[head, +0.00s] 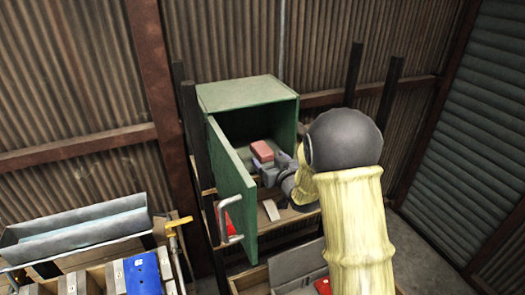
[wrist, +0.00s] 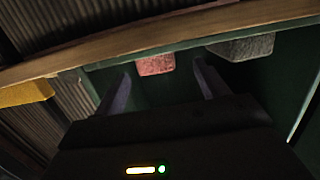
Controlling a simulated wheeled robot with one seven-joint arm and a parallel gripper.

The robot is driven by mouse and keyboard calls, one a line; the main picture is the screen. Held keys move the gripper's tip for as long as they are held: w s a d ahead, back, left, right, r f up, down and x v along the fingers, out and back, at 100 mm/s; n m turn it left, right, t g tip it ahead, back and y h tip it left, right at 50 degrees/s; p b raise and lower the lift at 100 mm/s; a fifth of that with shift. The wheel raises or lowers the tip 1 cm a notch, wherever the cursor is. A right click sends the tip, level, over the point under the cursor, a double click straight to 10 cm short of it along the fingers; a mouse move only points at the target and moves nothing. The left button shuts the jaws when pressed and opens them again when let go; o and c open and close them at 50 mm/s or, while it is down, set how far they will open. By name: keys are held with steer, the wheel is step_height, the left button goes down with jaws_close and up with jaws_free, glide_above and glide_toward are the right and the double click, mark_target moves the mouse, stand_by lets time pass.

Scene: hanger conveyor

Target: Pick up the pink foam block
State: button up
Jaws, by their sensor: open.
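The pink foam block (head: 262,151) sits inside the green cabinet (head: 248,91), whose door stands open. My gripper (head: 264,169) reaches into the cabinet opening, just in front of the block. In the wrist view the pink block (wrist: 155,64) shows beyond and between the two open fingers (wrist: 160,82), nearer the left one. I cannot tell whether a finger touches it. The block's lower part is partly hidden by my gripper in the head view.
A grey block (wrist: 242,47) lies to the right of the pink one in the wrist view. The open green door (head: 232,190) with its handle stands left of my arm. A wooden shelf (head: 290,213) is below the cabinet. A metal trough (head: 75,228) and a blue item (head: 143,274) are at lower left.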

mark_target(268, 157)
steer(key=shift+w+a+p, duration=0.15)
steer(key=shift+w+p, duration=0.35)
steer(key=shift+p, duration=0.1)
steer(key=p+x, duration=0.2)
steer(key=x, duration=0.1)
steer(key=shift+w+a+f+p, duration=0.1)
steer(key=shift+w+a+p, duration=0.05)
steer(key=shift+w+p, duration=0.25)
steer(key=shift+w+f, duration=0.1)
steer(key=shift+w, duration=0.05)
steer(key=c, duration=1.1)
